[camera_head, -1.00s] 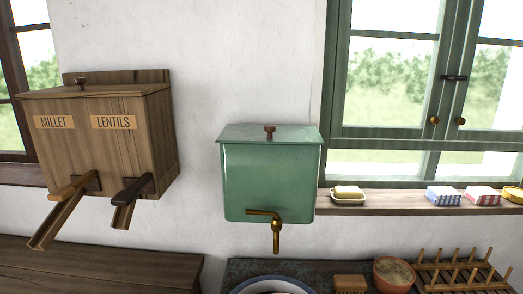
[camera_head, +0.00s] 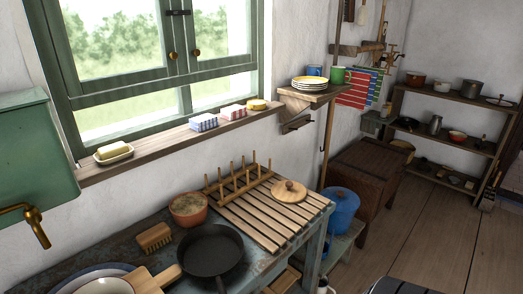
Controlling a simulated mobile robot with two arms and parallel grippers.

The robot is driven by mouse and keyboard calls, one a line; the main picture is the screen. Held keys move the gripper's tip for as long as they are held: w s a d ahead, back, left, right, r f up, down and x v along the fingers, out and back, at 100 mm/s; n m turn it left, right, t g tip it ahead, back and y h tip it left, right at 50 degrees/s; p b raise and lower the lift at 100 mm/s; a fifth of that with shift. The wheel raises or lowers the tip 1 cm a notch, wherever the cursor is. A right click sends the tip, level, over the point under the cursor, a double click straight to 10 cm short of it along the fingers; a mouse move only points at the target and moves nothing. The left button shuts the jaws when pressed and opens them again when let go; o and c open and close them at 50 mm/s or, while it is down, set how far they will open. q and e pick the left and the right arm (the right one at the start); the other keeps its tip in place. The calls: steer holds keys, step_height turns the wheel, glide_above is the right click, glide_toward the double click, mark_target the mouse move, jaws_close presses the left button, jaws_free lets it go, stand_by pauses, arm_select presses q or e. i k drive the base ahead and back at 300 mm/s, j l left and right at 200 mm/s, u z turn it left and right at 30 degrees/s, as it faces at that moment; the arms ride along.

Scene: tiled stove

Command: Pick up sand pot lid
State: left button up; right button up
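A round wooden lid with a small knob (camera_head: 289,191) lies on the slatted wooden draining board (camera_head: 262,220), near its back right; it looks like the sand pot lid. A terracotta pot (camera_head: 188,209) stands uncovered to the left of the board, with brownish, sand-like contents.
A black frying pan (camera_head: 211,251), a brush (camera_head: 154,237) and a basin (camera_head: 88,277) with a wooden-handled item stand on the worktop. Plate pegs (camera_head: 238,178) rise left of the lid. A blue pot (camera_head: 340,207) stands lower, right of the worktop. Open floor lies at right.

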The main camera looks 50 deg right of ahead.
mark_target(288, 191)
steer(key=z, duration=1.75)
